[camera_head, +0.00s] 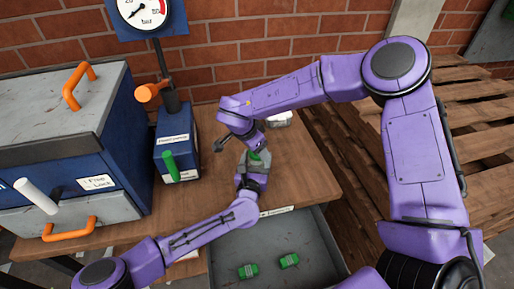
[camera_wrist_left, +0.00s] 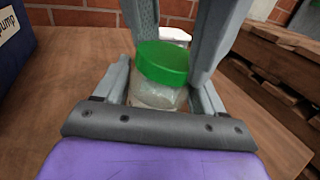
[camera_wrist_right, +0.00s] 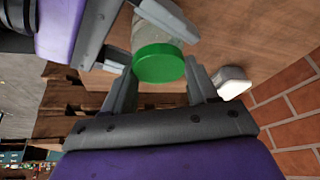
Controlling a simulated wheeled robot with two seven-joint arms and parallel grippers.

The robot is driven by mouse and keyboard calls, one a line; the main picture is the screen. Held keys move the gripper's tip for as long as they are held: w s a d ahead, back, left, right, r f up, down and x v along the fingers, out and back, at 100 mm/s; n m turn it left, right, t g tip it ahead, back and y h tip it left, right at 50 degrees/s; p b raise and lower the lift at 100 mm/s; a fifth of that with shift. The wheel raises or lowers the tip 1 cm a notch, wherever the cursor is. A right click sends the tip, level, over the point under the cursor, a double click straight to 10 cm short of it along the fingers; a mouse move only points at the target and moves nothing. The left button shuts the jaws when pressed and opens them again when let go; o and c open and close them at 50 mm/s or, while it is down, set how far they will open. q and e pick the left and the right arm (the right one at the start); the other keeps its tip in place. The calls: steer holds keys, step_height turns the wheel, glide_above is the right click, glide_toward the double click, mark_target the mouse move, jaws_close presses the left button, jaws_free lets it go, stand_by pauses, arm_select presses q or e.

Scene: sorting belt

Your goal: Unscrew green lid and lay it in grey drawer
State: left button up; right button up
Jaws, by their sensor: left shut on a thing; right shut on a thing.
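A clear jar (camera_wrist_left: 158,95) stands upright on the wooden table, with a green lid (camera_wrist_left: 163,60) on its mouth. My left gripper (camera_head: 255,166) is shut on the jar's body from the front. My right gripper (camera_head: 257,150) reaches down from above, shut on the green lid; in the right wrist view the lid (camera_wrist_right: 158,63) sits between its fingers. The grippers hide most of the jar in the head view. The grey drawer (camera_head: 290,232) is open at the table's front and holds two green lid-like pieces (camera_head: 248,271) (camera_head: 289,261).
A blue pump box (camera_head: 176,145) with a green lever, an orange knob and a gauge stands left of the jar. A large blue cabinet (camera_head: 75,130) with orange handles fills the left. A whitish object (camera_head: 279,119) lies behind my grippers. Wooden pallets (camera_head: 480,140) stand at right.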

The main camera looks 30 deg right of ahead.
steer(key=n, duration=0.1)
steer(key=n+t, duration=0.1)
steer(key=n, duration=0.1)
steer(key=shift+w+a+n+y, duration=0.1)
steer(key=shift+w+n+y, duration=0.05)
steer(key=shift+n+y, duration=0.15)
steer(key=shift+r+n+t+y, duration=0.1)
steer(key=shift+n+t+y, duration=0.2)
steer(key=shift+n+t, duration=0.55)
steer(key=shift+n, duration=0.65)
steer(key=shift+w+n+y, duration=0.1)
steer(key=shift+n+y, duration=0.3)
steer(key=shift+n, duration=0.6)
steer(key=shift+n+y, duration=0.4)
steer(key=shift+n, duration=0.5)
steer(key=o, duration=1.3)
steer(key=shift+o, duration=0.3)
steer(key=shift+s, duration=0.3)
